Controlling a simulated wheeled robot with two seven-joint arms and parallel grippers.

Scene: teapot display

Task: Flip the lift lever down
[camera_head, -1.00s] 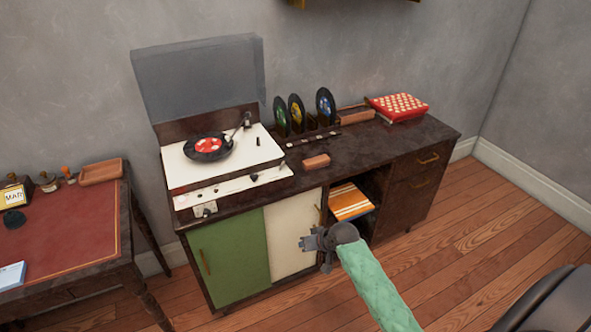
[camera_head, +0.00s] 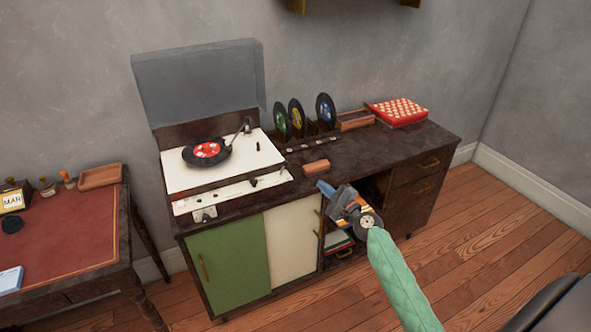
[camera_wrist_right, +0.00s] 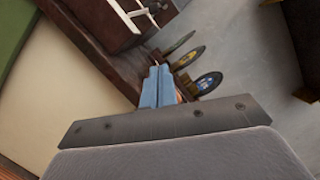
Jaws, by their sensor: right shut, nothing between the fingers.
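The record player (camera_head: 183,182) stands on the left part of the dark cabinet with its clear lid raised. A red-labelled black record (camera_head: 207,151) lies on its platter, and the tonearm (camera_head: 243,130) is beside it on the right. A small dark upright piece (camera_head: 257,146) on the white deck, right of the tonearm, may be the lift lever; its position is too small to tell. My right gripper (camera_head: 323,187) is shut and empty, in front of the cabinet edge, right of the player and apart from it. Its blue fingertips also show together in the right wrist view (camera_wrist_right: 158,88).
A small brown block (camera_head: 316,166) lies on the cabinet top near my right gripper. Several upright records (camera_head: 297,116) stand in a rack behind it. A red dotted box (camera_head: 398,112) sits at the right. A red-topped desk (camera_head: 65,235) is at the left.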

